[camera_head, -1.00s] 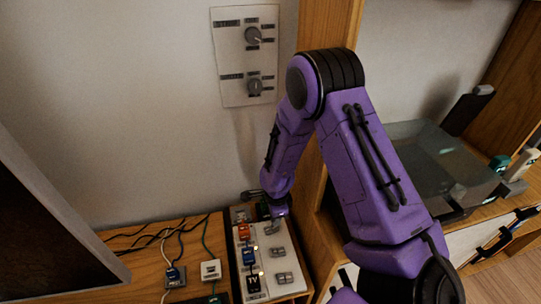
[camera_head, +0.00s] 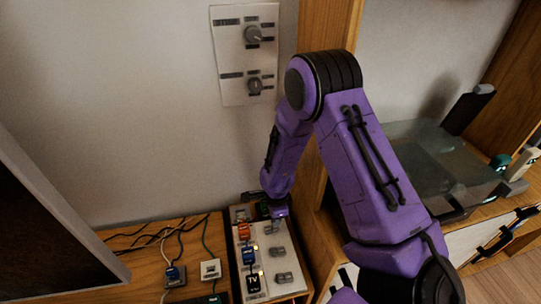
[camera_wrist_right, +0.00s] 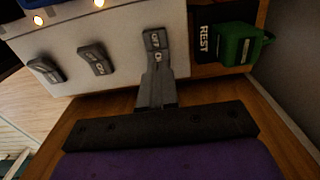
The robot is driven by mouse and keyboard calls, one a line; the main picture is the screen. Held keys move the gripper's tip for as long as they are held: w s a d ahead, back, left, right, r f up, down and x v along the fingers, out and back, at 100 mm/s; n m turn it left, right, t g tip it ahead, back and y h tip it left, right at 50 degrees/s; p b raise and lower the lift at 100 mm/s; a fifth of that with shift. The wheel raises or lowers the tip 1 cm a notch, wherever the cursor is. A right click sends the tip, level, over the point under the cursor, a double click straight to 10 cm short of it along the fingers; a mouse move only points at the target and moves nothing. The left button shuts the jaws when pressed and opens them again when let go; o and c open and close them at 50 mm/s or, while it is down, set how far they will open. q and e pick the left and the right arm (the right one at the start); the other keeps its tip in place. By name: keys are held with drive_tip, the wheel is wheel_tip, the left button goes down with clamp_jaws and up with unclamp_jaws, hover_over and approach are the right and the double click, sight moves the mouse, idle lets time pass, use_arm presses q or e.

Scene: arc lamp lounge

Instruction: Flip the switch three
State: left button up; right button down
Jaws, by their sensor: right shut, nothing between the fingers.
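A white switch panel (camera_head: 269,271) lies on the wooden shelf at the bottom middle of the head view. It carries a row of grey rocker switches; the near switch (camera_head: 282,278) and the middle switch (camera_head: 277,252) show clear. In the right wrist view, three switches show: the left switch (camera_wrist_right: 45,70), the middle switch (camera_wrist_right: 97,58) and the right switch (camera_wrist_right: 157,45). My right gripper (camera_head: 277,214) is shut and empty at the panel's far end. In the wrist view its fingertips (camera_wrist_right: 158,78) are at the right switch's lower end; contact is unclear. I cannot tell which is numbered three. My left gripper is not in view.
Orange, blue and black TV-marked plugs (camera_head: 253,283) line the panel's left side. A green plug (camera_wrist_right: 240,43) sits beside a REST label. Cables and a white plug (camera_head: 210,269) lie left. A wooden post (camera_head: 326,28) stands near my right arm; a dial plate (camera_head: 231,60) hangs above.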

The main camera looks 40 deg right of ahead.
drive_tip(key=shift+f+b, duration=0.4)
drive_tip(key=shift+f, duration=0.55)
drive_tip(key=shift+r, duration=0.15)
wheel_tip(320, 180, up, 7)
drive_tip(key=p, duration=0.8)
drive_tip(key=shift+p, duration=0.3)
